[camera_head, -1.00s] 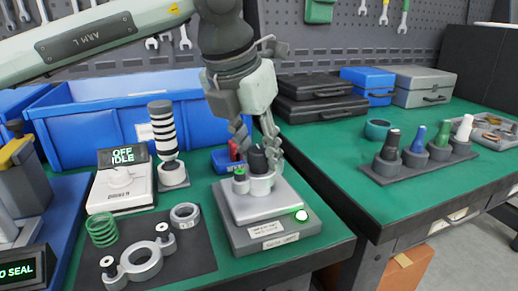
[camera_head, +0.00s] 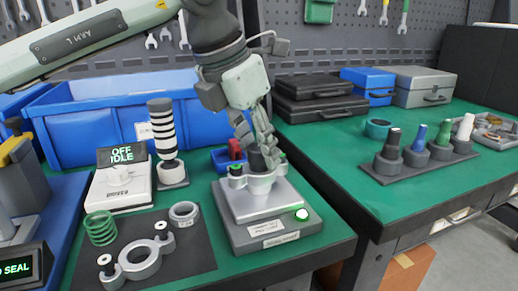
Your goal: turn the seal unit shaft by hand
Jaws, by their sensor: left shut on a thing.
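The seal unit (camera_head: 261,182) is a light grey housing on a square grey test base (camera_head: 281,234), with a lit green button (camera_head: 302,214) at its front right corner. A dark shaft top (camera_head: 256,160) stands up from the housing, with a green-topped fitting (camera_head: 236,170) beside it. My left gripper (camera_head: 262,155) comes down from above and is shut on the shaft, its fingers hiding part of it. My right gripper is not in view.
The power box (camera_head: 121,186) reads OFF IDLE. A black-and-white striped column (camera_head: 163,135) stands beside it. A dark mat holds a clamp ring (camera_head: 139,261), a green spring (camera_head: 100,228) and a ring (camera_head: 184,214). A blue bin (camera_head: 90,128) is behind.

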